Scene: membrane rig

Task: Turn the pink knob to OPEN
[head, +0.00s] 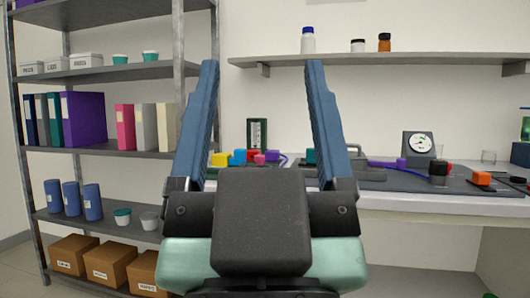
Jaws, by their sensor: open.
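My gripper (263,66) is in the middle of the head view, with its two blue fingers wide apart and nothing between them. The fingers point up in the picture, in front of the bench. A small pink knob (259,158) shows between the fingers, in a row of coloured parts on the bench behind my gripper. It is well beyond the gripper and apart from it. Its lower side is partly cut off by my gripper's body, and its setting and any OPEN mark are too small to read.
Yellow (220,159), blue (238,157) and purple (272,156) parts crowd the pink knob. A dark upright gauge (257,133) stands behind them. Shelving (130,153) stands at left.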

